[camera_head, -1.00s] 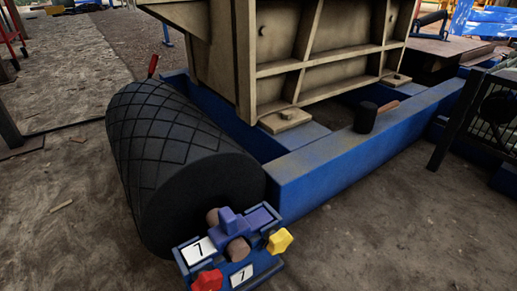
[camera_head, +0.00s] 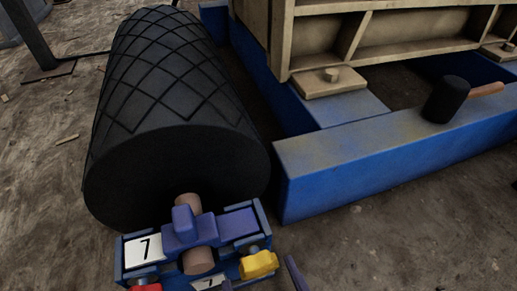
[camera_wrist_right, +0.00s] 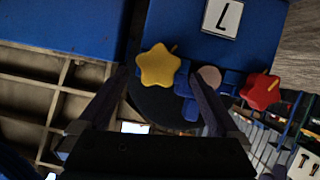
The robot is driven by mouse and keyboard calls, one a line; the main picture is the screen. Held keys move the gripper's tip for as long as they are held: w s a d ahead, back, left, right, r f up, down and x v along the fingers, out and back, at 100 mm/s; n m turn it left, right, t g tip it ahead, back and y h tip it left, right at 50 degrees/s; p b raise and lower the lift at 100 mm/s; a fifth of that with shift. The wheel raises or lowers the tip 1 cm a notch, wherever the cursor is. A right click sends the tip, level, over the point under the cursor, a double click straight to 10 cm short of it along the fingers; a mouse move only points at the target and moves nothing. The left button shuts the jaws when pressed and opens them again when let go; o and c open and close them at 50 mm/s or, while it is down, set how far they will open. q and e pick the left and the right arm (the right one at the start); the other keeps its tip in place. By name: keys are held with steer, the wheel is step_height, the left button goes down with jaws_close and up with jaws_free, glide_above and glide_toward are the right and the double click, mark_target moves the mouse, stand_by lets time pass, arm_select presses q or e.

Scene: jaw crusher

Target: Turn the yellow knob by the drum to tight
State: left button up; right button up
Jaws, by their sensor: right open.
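The yellow star-shaped knob (camera_head: 258,264) sits on the right side of the blue bearing block at the drum's near end. It also shows in the right wrist view (camera_wrist_right: 158,65). The black drum (camera_head: 180,100) has a diamond pattern on its surface. My right gripper (camera_head: 260,277) is at the bottom edge of the head view, its fingers mostly cut off. In the right wrist view the gripper (camera_wrist_right: 158,78) is open, and the knob appears between its fingertips; I cannot tell whether they touch it. My left gripper is not in view.
A red knob (camera_head: 146,287) sits on the block's left side, near a white plate marked 7 (camera_head: 144,248). A blue frame beam (camera_head: 380,157) runs to the right, with a black-headed mallet (camera_head: 446,99) on it. Dirt ground lies around.

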steer(key=x, duration=0.1)
steer(key=b+x, duration=0.1)
steer(key=shift+w+d+f, duration=0.15)
steer(key=shift+w, duration=0.2)
steer(key=shift+s, duration=0.1)
steer(key=c, duration=1.4)
